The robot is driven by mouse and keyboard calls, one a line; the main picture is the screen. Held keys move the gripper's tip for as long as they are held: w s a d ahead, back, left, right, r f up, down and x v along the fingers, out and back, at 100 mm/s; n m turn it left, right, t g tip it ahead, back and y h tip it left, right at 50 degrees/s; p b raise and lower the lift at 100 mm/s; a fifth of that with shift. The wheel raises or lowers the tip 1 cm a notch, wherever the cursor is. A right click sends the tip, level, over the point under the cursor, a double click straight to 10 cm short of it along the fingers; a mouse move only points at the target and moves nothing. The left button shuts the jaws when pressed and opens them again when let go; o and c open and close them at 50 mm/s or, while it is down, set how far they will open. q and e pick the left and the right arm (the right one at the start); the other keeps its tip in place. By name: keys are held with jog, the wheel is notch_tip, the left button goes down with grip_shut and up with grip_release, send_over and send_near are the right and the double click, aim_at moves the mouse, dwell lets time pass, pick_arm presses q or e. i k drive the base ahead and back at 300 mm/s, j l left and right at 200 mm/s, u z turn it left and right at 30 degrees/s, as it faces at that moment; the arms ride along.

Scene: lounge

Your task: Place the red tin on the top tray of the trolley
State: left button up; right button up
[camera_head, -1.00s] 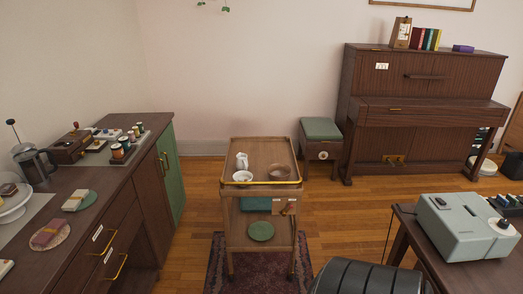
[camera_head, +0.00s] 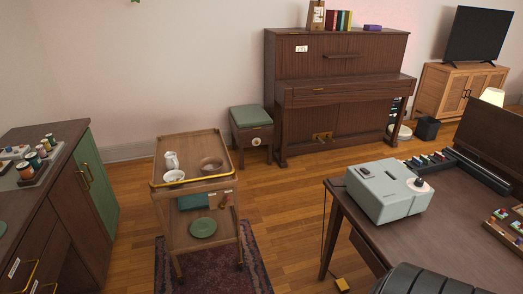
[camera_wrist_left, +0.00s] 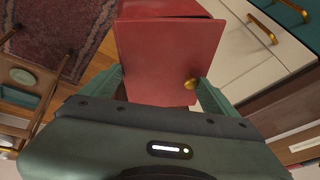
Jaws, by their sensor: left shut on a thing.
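The red tin (camera_wrist_left: 165,50) is between the fingers of my left gripper (camera_wrist_left: 163,90) in the left wrist view, and the gripper is shut on it. It has a flat red face with a small brass knob. Neither the tin nor my grippers show in the head view. The trolley (camera_head: 197,185) stands left of centre in the head view.
The lower shelf holds a green plate (camera_head: 203,228) and a teal folded item (camera_head: 193,201). A dark sideboard (camera_head: 75,190) is at the left, a desk (camera_head: 440,235) with a grey machine (camera_head: 389,190) at the right. Open floor (camera_head: 285,215) lies between trolley and desk.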

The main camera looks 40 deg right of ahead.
aim_at(191, 146)
jog(key=i+l+z, duration=0.2)
jog(key=l+z, duration=0.3)
jog(key=i+l+z, duration=0.2)
jog(key=z, duration=0.25)
jog(key=i+l+z, duration=0.15)
jog(key=i+z, duration=0.35)
jog(key=k, duration=0.1)
